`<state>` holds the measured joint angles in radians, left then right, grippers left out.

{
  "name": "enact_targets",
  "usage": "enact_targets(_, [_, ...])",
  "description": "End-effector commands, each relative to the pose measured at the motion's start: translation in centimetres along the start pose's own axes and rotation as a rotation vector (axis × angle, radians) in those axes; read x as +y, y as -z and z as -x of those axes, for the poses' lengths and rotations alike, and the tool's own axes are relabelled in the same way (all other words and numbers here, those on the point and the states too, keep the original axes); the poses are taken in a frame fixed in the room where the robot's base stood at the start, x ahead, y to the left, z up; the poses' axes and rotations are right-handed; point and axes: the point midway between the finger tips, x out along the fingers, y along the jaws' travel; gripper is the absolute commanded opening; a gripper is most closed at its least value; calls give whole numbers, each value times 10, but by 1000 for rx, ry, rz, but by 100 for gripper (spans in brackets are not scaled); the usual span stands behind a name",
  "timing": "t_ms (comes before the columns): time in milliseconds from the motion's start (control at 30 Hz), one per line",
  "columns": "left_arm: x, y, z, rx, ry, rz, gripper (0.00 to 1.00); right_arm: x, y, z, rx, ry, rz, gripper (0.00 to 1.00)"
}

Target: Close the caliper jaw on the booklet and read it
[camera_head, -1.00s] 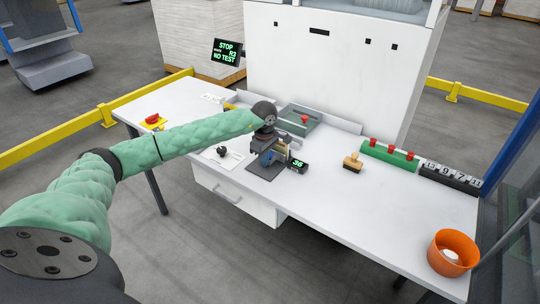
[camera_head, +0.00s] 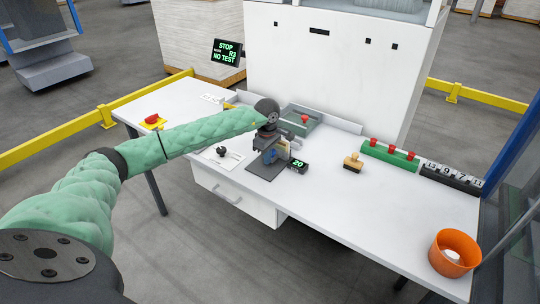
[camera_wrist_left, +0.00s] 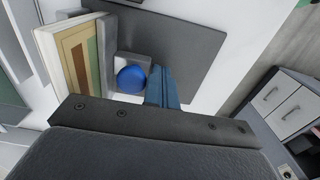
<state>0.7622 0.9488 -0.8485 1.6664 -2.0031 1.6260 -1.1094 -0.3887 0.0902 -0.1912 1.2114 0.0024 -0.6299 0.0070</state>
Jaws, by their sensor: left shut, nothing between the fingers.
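The caliper's dark base plate (camera_head: 262,173) stands near the front edge of the white table, with a small black readout (camera_head: 299,163) showing green digits that look like 20. In the left wrist view the booklet (camera_wrist_left: 78,55) stands on edge, white-paged with a tan and green face. The grey jaw (camera_wrist_left: 133,60) with a round blue knob (camera_wrist_left: 131,78) is beside its green side; I cannot tell whether they touch. My left gripper (camera_head: 268,152) is shut and empty over the caliper. Its blue fingers (camera_wrist_left: 164,88) are close beside the knob. My right gripper is out of view.
A grey tray (camera_head: 304,120) with a red knob is behind the caliper. A wooden stamp (camera_head: 353,161), a green bar with red knobs (camera_head: 388,157), number wheels (camera_head: 450,175) and an orange bowl (camera_head: 455,252) are to the right. A wall screen (camera_head: 227,52) reads STOP, NO TEST.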

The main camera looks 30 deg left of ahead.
Motion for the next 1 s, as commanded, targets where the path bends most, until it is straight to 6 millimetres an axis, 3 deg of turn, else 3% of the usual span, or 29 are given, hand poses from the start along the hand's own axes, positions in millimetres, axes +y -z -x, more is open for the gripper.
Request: enact_targets(1000, [10,0,0,0,0,0,0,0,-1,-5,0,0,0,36])
